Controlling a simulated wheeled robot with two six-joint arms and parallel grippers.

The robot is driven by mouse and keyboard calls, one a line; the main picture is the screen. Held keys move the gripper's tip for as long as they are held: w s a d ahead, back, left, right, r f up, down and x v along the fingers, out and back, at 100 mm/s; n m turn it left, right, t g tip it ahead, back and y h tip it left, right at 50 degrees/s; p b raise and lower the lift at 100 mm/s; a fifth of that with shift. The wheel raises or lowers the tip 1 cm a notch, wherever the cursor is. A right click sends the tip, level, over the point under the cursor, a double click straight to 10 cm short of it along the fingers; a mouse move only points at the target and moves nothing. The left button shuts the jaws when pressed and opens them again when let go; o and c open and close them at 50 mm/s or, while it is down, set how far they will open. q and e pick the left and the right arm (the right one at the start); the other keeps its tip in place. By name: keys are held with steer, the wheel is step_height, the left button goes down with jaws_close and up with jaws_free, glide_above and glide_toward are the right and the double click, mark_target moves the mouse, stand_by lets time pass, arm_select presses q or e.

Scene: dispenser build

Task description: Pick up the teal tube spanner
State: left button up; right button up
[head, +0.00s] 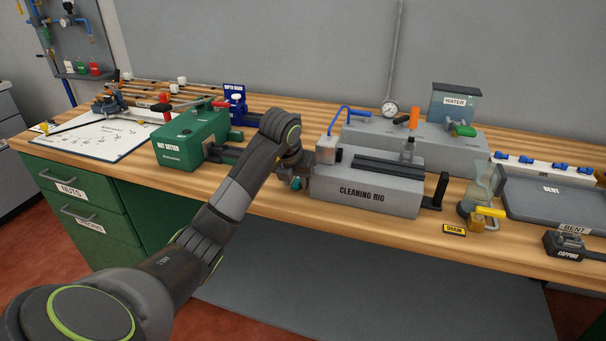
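My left arm reaches in from the lower left, and its gripper (303,168) is low at the left end of the grey cleaning rig (368,194). A small teal piece (296,183) shows just under the gripper, close to the bench top. It may be part of the teal tube spanner, but the wrist and gripper hide most of it. I cannot tell whether the fingers are open or closed on it. My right gripper is not in view.
The green nut setter (192,138) stands left of my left wrist. A water unit (454,104) and gauge (389,108) are behind the rig. A grey bent tray (550,198) and yellow-handled drain valve (484,211) are at the right. Bare wood runs along the front edge.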

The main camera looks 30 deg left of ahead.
arm_select(q)
jaws_close()
steer(key=shift+r, duration=0.15)
steer(key=shift+r, duration=0.35)
step_height(320, 180, up, 3)
steer(key=shift+w+r+b, duration=0.1)
steer(key=shift+b, duration=0.2)
step_height(320, 180, up, 6)
steer(key=p, duration=0.4)
steer(key=shift+p, duration=0.4)
